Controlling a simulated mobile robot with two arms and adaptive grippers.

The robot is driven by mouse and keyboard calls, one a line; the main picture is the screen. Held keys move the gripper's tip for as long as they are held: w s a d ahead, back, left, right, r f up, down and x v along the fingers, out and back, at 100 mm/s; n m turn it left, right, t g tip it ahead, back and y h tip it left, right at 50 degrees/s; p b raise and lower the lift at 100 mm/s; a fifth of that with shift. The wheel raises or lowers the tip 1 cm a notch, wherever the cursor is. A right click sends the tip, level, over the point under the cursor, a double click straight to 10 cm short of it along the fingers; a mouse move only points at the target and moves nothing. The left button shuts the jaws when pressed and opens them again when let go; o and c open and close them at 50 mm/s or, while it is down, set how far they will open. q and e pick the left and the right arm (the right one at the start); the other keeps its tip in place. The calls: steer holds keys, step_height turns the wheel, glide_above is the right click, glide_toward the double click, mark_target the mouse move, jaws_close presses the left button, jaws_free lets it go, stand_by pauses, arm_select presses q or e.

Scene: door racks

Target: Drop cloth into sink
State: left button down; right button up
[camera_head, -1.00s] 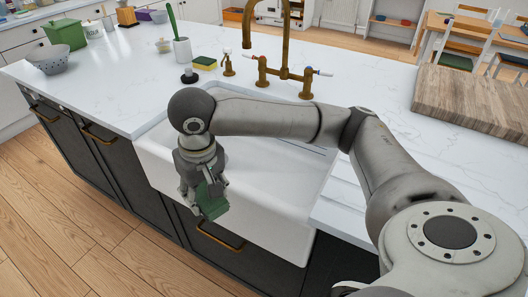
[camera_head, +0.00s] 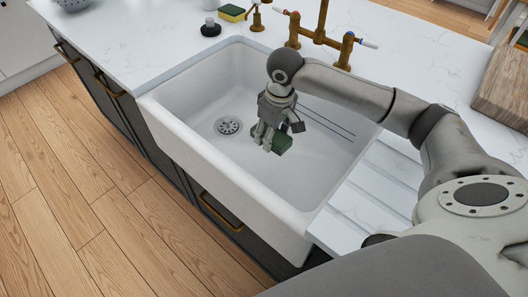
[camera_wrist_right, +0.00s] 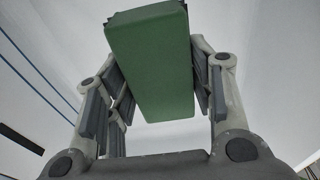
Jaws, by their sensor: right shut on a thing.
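A green folded cloth (camera_head: 271,138) is held by my right gripper (camera_head: 268,132). In the right wrist view the cloth (camera_wrist_right: 150,62) is a green block between the two fingers of the gripper (camera_wrist_right: 158,95). The white sink (camera_head: 200,88) is a deep rectangular basin with a round drain (camera_head: 228,126). The gripper and cloth are over the inside of the basin, right of the drain in the head view. How high the cloth is above the sink floor is hard to tell. My left gripper is not in view.
A brass tap (camera_head: 321,38) stands behind the sink. A yellow and green sponge (camera_head: 232,13) and a black and white stopper-like item (camera_head: 210,28) are on the counter. A wooden board (camera_head: 506,88) lies at the right. Wood floor (camera_head: 60,200) is in front.

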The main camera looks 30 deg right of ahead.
steer(key=f, duration=0.9)
steer(key=shift+d+f, duration=0.2)
steer(key=shift+f, duration=0.2)
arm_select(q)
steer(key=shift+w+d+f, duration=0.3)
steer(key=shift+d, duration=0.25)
arm_select(e)
steer(key=shift+f, duration=0.2)
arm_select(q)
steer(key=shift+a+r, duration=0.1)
arm_select(e)
steer(key=shift+f, duration=0.2)
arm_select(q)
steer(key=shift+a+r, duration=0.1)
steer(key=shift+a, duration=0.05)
arm_select(e)
steer(key=shift+f, duration=0.4)
steer(key=o, duration=0.9)
steer(key=shift+r, duration=0.3)
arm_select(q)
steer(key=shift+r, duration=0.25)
arm_select(e)
steer(key=r, duration=0.4)
steer(key=s+r, duration=0.1)
steer(key=r, duration=0.7)
steer(key=shift+s+d+r, duration=0.2)
steer(key=shift+r, duration=0.1)
